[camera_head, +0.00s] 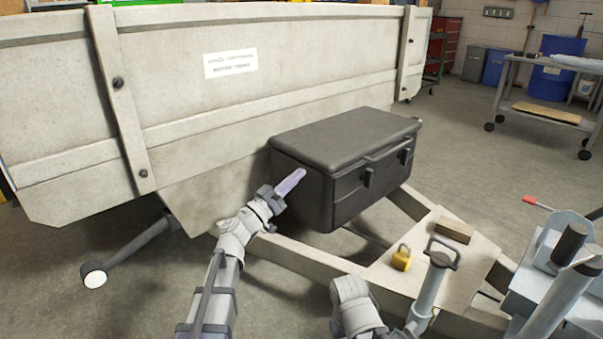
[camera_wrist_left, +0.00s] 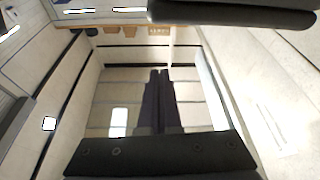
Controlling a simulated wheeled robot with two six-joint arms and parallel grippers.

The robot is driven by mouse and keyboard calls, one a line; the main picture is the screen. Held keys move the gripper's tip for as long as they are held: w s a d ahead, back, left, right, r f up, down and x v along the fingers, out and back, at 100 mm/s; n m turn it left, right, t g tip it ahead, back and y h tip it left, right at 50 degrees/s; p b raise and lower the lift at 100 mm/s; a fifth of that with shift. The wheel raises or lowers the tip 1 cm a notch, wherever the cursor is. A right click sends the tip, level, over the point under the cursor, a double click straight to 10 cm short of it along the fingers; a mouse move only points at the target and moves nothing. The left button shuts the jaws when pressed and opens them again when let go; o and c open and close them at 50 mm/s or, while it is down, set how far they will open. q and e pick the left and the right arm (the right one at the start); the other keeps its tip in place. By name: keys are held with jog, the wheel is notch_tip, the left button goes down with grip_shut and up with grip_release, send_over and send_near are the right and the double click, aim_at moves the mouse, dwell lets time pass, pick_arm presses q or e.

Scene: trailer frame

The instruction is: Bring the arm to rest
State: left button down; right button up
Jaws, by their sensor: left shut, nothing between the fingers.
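My left gripper (camera_head: 291,182) reaches in from the lower left in the head view. Its fingers are together and hold nothing. It is in front of the left end of a dark grey lidded box (camera_head: 345,150); whether it touches the box cannot be told. In the left wrist view my left gripper (camera_wrist_left: 159,74) shows as two dark fingers side by side, with no gap and nothing between them. My right gripper is not seen in either view.
The beige trailer wall (camera_head: 200,90) stands behind the box. A yellow padlock (camera_head: 402,258) and a brown block (camera_head: 454,230) are on the trailer's front plate (camera_head: 425,280), beside a jack handle (camera_head: 442,255). A cart (camera_head: 545,100) stands at the back right. Open floor lies between.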

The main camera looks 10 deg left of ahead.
pick_arm(q)
jog(key=s+d+f+g+y, duration=0.2)
jog(key=s+d+f+g, duration=0.2)
jog(key=s+f+g, duration=0.45)
jog(key=s+d+f+g+y, duration=0.25)
jog(key=s+f, duration=0.25)
jog(key=f, duration=0.6)
jog(key=s+a+f+n+g+y, duration=0.55)
jog(key=s+a+f+y, duration=0.45)
jog(key=s+a, duration=0.25)
jog(key=s+d+r+m+p, duration=0.2)
jog(key=d+r+p, duration=0.3)
jog(key=r+p, duration=0.35)
jog(key=s+d+r+m+p, duration=0.1)
jog(key=s+d+r+p, duration=0.2)
jog(key=d+r+p, duration=0.45)
notch_tip(320, 180, up, 36)
jog(key=a+p, duration=0.1)
jog(key=p, duration=3.5)
jog(key=shift+w+a+r+g, duration=0.2)
jog(key=shift+a+r+g, duration=0.05)
jog(key=shift+a+g, duration=0.15)
jog(key=shift+y, duration=0.25)
